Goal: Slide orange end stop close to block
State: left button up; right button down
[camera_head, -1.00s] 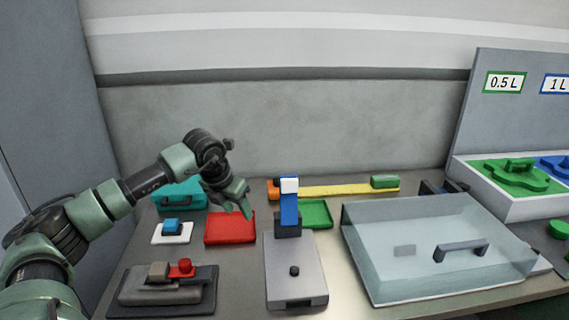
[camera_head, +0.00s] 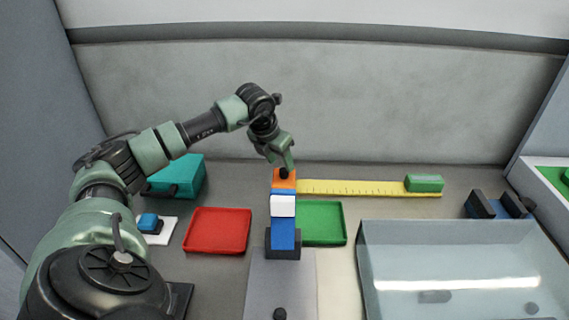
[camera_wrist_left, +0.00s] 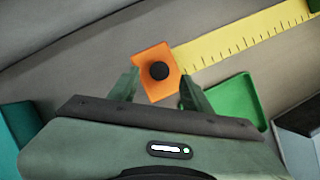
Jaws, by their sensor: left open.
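The orange end stop (camera_head: 284,180) with a black knob sits at the left end of the yellow ruler (camera_head: 350,188). It also shows in the left wrist view (camera_wrist_left: 156,84), between and just beyond my fingertips. A green block (camera_head: 424,183) stands on the ruler's right end, well apart from the end stop. My left gripper (camera_head: 283,168) is open at the end stop's knob, one finger on each side in the wrist view; contact cannot be told. My right gripper is not in view.
A green tray (camera_head: 345,225) and a red tray (camera_head: 217,232) lie in front of the ruler. A teal box (camera_head: 180,174) is at the left. A clear cover (camera_head: 455,262) fills the right front. The ruler between end stop and block is clear.

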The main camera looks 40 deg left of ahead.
aim_at(284, 170)
pick_arm(q)
jog(key=x, duration=0.4)
jog(key=shift+w+a, duration=0.1)
grip_shut()
dwell(1.4)
